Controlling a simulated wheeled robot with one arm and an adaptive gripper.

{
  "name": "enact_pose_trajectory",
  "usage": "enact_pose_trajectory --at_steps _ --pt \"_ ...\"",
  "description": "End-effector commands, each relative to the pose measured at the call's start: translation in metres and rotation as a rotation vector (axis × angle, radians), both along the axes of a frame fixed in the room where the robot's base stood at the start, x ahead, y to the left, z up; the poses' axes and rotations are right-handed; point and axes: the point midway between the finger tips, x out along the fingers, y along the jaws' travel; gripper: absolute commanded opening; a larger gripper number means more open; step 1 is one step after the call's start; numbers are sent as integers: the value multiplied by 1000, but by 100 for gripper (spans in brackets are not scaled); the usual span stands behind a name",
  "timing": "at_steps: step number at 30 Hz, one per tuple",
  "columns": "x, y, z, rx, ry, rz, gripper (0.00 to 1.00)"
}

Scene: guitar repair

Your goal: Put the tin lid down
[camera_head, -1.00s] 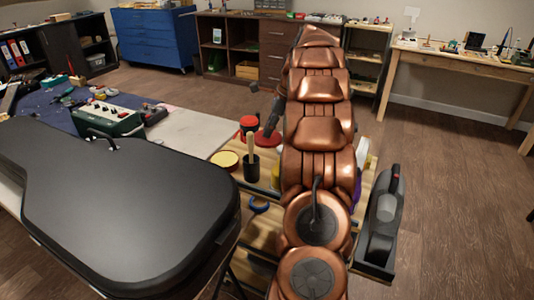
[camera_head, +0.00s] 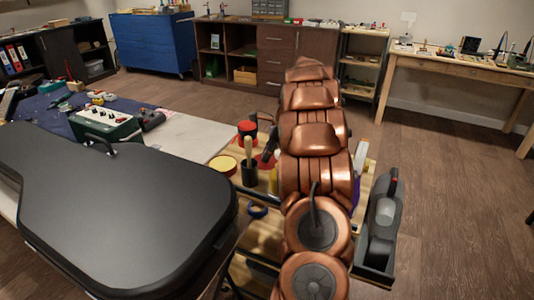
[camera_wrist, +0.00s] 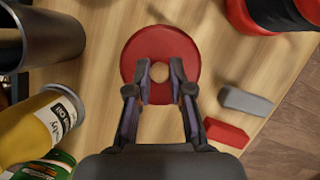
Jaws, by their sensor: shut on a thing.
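The red round tin lid (camera_wrist: 160,42) lies flat-on below my gripper in the wrist view, over the wooden bench top. A pale round spot shows at its middle, and I cannot tell whether it is a knob or a hole. My gripper (camera_wrist: 161,74) reaches over the lid's centre with a fingertip on each side, shut on the lid. The gap between lid and wood is hard to judge. In the head view only a sliver of the red lid (camera_head: 264,161) shows left of my arm, beside the dark cup.
A dark cup (camera_wrist: 58,38), a yellow oil bottle (camera_wrist: 42,115) and a green-topped container (camera_wrist: 42,170) stand left of the lid. A red-and-black tin (camera_wrist: 275,14), a grey block (camera_wrist: 245,101) and a red block (camera_wrist: 226,132) are right. Bare wood lies between.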

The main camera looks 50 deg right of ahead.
Motion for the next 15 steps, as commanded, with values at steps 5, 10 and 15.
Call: enact_pose_trajectory --at_steps 5,10,15 --pt "0 0 0 0 0 0 37" --pt "0 0 0 0 0 0 46" --pt "0 0 0 0 0 0 46"
